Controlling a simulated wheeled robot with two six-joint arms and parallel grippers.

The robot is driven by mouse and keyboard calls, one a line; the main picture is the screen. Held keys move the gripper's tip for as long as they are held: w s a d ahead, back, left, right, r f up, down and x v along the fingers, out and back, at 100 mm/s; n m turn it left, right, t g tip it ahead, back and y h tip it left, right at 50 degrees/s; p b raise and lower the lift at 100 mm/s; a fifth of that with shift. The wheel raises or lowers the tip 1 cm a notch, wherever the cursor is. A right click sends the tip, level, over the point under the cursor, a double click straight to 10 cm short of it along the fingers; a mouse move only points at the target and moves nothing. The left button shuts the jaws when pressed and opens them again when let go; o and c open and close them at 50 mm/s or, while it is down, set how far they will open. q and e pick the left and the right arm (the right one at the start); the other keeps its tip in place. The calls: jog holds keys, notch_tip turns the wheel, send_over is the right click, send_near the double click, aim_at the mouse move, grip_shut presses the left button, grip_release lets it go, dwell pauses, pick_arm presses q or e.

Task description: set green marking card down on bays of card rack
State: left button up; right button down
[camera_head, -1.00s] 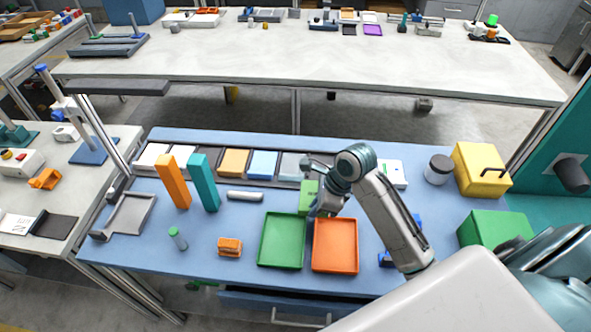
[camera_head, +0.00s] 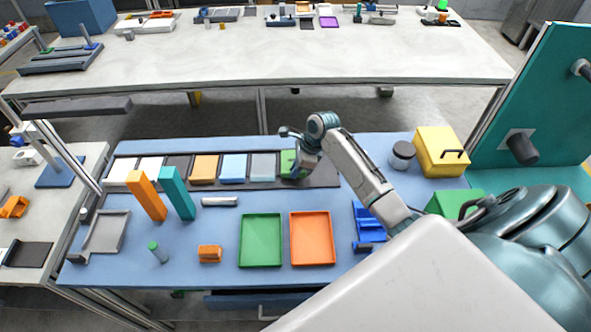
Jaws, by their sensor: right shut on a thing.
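The green marking card (camera_head: 287,161) is in my right gripper (camera_head: 297,172), which is shut on it. The card is at the right part of the card rack (camera_head: 325,176), just right of the grey card (camera_head: 263,166). My gripper and wrist hide part of the card, and I cannot tell whether it touches the rack. The rack is a long dark strip along the back of the blue table, with white, orange, light blue and grey cards in its bays. A dark bay shows between the white and orange cards. My left gripper is not in view.
An orange block (camera_head: 146,196) and a teal block (camera_head: 178,194) stand upright before the rack. A green tray (camera_head: 261,241) and an orange tray (camera_head: 312,239) lie in front. A dark-lidded jar (camera_head: 402,155) and a yellow box (camera_head: 438,153) stand at the right.

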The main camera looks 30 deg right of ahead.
jog(key=shift+f, duration=0.65)
jog(key=shift+f, duration=0.1)
jog(key=c, duration=1.5)
grip_release()
jog(key=b+v, duration=0.2)
jog(key=v, duration=1)
